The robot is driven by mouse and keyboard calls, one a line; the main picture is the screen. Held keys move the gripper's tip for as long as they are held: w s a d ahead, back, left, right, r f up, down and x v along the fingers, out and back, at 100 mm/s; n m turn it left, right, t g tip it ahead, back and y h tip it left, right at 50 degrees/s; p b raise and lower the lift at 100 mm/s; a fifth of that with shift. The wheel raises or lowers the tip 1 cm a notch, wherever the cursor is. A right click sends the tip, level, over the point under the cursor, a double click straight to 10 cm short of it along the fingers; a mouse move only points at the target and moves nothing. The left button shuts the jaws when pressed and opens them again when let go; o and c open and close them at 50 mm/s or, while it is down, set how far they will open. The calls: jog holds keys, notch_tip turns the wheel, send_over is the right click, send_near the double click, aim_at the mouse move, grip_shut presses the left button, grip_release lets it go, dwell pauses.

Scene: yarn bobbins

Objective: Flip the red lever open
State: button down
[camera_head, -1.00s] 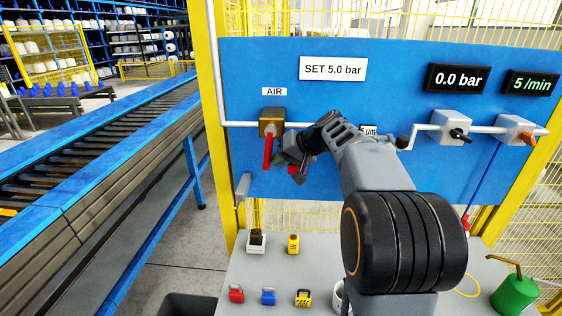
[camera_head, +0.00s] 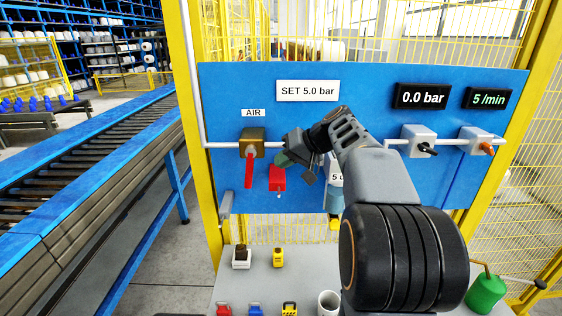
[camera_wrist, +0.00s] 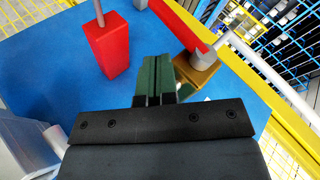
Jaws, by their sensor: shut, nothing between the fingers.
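The red lever (camera_head: 249,168) hangs straight down from the brass valve (camera_head: 253,141) under the AIR label on the blue panel. In the wrist view the red lever (camera_wrist: 178,24) runs from the top toward the brass valve body (camera_wrist: 196,72). My gripper (camera_head: 283,160) is just right of the valve and lever in the head view. In the wrist view its green fingers (camera_wrist: 154,76) are together with nothing between them, close to the lever and valve. Whether they touch either cannot be told.
A red block-shaped part (camera_head: 277,179) hangs on the panel right of the lever; it also shows in the wrist view (camera_wrist: 107,46). A pipe runs right from the valve behind my arm. Small padlocks and a mug (camera_head: 328,303) stand on the grey table (camera_head: 310,275) below.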

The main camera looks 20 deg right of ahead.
jog(key=shift+a, duration=0.1)
jog(key=s+a+f+g+h, duration=0.1)
jog(key=s+a+f+h, duration=0.2)
jog(key=s+f, duration=0.4)
jog(key=s+a+f+n+g+h, duration=0.1)
jog(key=s+a+f+h, duration=0.3)
jog(key=s, duration=0.9)
notch_tip(320, 180, down, 4)
jog(key=shift+s+a+f+n, duration=0.25)
jog(key=shift+a+n, duration=0.05)
jog(key=shift+a, duration=0.75)
